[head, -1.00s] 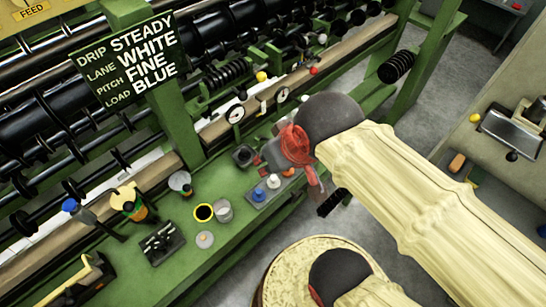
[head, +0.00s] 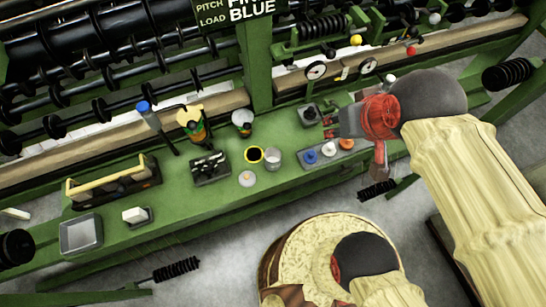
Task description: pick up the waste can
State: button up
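Two small cans stand side by side on the green bench (head: 165,215).
A round pale disc (head: 247,179) lies in front of the cans. Rollers line the back. A round wooden top (head: 300,245) stands before the bench.

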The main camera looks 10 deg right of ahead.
aim_at(272, 155)
jog(key=k+j+z, duration=0.15)
jog(key=k+j, duration=0.7)
jog(key=k, duration=0.1)
